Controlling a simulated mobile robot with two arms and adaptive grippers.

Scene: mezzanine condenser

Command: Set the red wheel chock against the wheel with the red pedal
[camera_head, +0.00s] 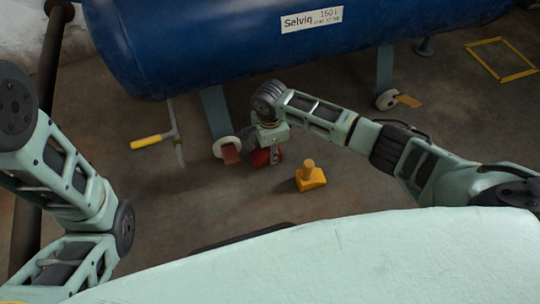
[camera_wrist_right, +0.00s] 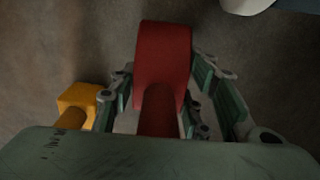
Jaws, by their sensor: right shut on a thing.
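The red wheel chock (camera_head: 260,158) is in my right gripper (camera_head: 272,150), low over the floor just right of the wheel with the red pedal. In the right wrist view the fingers are shut on the handle of the chock (camera_wrist_right: 163,52). The pale wheel (camera_head: 219,147) is under the blue tank's left leg, and its red pedal (camera_head: 231,154) points toward me. A narrow gap seems to lie between chock and wheel; whether the chock touches the floor is unclear. My left arm shows at the left, its gripper out of view.
A yellow chock (camera_head: 311,180) stands on the floor to the right, close to the gripper. Another wheel (camera_head: 386,100) with an orange pedal (camera_head: 409,101) is farther right. A yellow-handled tool (camera_head: 152,141) lies left. The blue tank (camera_head: 240,45) overhangs behind. A yellow floor outline (camera_head: 518,75) is far right.

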